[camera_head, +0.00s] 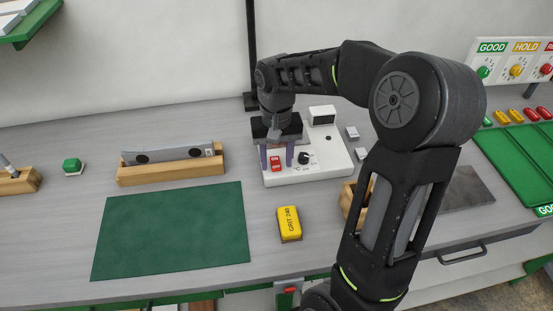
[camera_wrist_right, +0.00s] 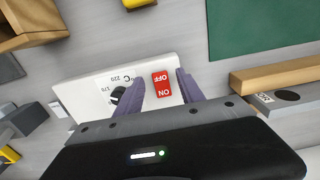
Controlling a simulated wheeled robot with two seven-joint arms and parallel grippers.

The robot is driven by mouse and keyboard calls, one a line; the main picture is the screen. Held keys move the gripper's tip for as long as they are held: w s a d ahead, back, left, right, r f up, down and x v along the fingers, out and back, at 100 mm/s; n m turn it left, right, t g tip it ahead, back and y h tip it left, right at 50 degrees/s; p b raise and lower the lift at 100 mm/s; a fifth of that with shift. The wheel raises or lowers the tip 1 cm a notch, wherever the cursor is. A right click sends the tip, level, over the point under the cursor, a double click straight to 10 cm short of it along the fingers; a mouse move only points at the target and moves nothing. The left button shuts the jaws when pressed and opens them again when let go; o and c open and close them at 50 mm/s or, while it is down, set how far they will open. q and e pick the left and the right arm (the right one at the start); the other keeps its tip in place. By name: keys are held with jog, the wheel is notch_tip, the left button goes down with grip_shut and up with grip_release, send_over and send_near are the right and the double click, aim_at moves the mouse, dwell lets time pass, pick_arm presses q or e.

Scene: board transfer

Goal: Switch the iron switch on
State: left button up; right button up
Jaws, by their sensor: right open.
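The iron switch (camera_head: 275,163) is a red rocker marked ON and OFF on a white station (camera_head: 335,166). In the right wrist view the switch (camera_wrist_right: 162,84) lies between my fingers, with a black dial (camera_wrist_right: 118,95) beside it. My right gripper (camera_head: 277,155) is open and reaches down over the station, one purple finger on each side of the switch. Nothing is between its fingertips except the switch below. I cannot tell whether the fingertips touch the panel, or which way the rocker is tipped. My left gripper is not in view.
A yellow GRIT 240 block (camera_head: 289,223) lies in front of the station. A green mat (camera_head: 170,232) and a wooden holder with a grey plate (camera_head: 170,172) are to the left. A green button (camera_head: 72,166) stands farther left. Green trays (camera_head: 515,155) are at the right.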

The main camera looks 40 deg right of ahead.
jog(key=shift+f, duration=0.5)
jog(key=shift+c, duration=0.3)
grip_shut()
